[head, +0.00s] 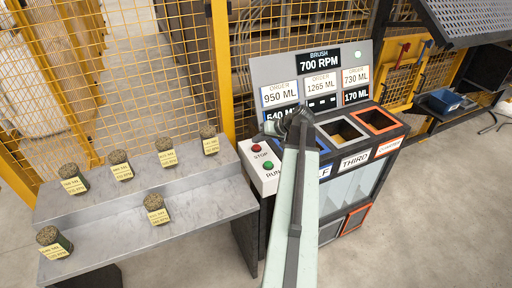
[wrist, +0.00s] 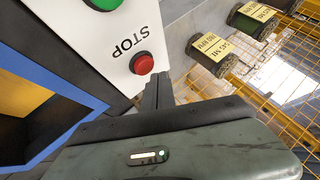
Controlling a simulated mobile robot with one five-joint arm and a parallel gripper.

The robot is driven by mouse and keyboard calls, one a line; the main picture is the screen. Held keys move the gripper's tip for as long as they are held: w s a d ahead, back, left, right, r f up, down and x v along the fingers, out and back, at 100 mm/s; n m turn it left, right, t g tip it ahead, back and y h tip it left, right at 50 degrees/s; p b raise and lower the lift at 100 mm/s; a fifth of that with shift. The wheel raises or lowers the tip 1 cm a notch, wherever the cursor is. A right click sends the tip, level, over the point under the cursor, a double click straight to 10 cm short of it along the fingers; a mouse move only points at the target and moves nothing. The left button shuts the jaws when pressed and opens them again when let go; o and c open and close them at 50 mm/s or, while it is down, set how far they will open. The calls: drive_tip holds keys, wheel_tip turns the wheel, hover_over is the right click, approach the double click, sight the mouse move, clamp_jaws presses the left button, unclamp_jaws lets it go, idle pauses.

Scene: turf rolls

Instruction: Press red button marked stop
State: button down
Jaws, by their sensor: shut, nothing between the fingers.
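The red stop button (head: 256,148) sits on a white panel (head: 258,176) above a green run button (head: 268,166) in the head view. In the wrist view the red button (wrist: 142,63) shows beside the word STOP, with part of the green button (wrist: 103,3) at the top edge. My gripper (wrist: 158,88) is shut and empty, its fingertips just below and right of the red button in the wrist view. I cannot tell whether they touch it. In the head view my arm crosses in front of the machine and its fingertips are hard to make out.
A grey two-step bench (head: 190,185) with several labelled turf rolls stands left of the panel. The machine's display board (head: 283,75) rises behind, and open bins, one orange-rimmed (head: 380,120), lie right of my arm. Yellow mesh fencing (head: 270,40) stands behind.

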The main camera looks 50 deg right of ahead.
sight(259, 147)
drive_tip(key=shift+f, duration=0.1)
idle(0.5)
drive_tip(key=shift+f+b, duration=0.3)
drive_tip(key=shift+b, duration=0.1)
drive_tip(key=shift+f+b, duration=0.45)
idle(0.4)
drive_tip(key=shift+r, duration=0.1)
drive_tip(key=shift+r+p, duration=0.8)
drive_tip(key=shift+p, duration=0.1)
wheel_tip(259, 147, up, 5)
drive_tip(key=p, duration=0.5)
drive_tip(key=shift+r, duration=0.1)
